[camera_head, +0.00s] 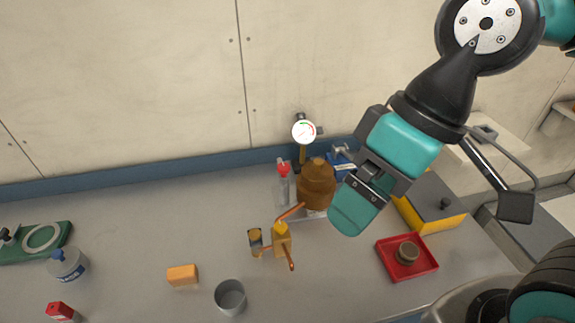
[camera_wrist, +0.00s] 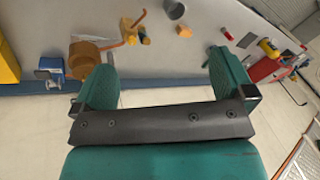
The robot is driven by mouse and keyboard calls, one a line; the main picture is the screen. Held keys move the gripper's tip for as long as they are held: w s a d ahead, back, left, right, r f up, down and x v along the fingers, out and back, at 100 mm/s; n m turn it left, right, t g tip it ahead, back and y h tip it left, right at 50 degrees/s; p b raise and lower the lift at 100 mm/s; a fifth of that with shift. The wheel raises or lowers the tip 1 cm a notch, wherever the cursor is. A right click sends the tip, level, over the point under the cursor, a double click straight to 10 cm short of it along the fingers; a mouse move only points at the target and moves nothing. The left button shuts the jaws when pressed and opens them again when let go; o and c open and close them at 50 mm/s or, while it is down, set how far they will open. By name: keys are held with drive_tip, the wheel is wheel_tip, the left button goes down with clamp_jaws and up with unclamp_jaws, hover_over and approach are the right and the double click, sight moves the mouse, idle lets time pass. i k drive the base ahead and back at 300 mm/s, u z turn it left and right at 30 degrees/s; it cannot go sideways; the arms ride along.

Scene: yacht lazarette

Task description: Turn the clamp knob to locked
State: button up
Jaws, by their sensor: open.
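No part is clearly marked as the clamp knob. A blue fitting with a grey top (camera_head: 341,160) stands against the back wall, partly hidden behind my gripper; it also shows in the wrist view (camera_wrist: 50,66). I cannot tell which of these is the clamp, nor any lock marking. My gripper (camera_head: 355,208) is above the bench, right of a brown stepped round piece (camera_head: 317,182). In the wrist view my gripper (camera_wrist: 165,75) has its two teal fingers wide apart with nothing between them.
A gauge (camera_head: 304,131) stands at the back. A yellow valve with copper-coloured handles (camera_head: 282,242), an orange block (camera_head: 182,275) and a grey cup (camera_head: 230,296) are on the bench. A red tray (camera_head: 408,272) holds a round piece.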

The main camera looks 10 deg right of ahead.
sight(283, 168)
drive_tip(key=k, duration=1.3)
drive_tip(key=u, duration=0.55)
drive_tip(key=i, duration=0.95)
drive_tip(key=z, duration=0.55)
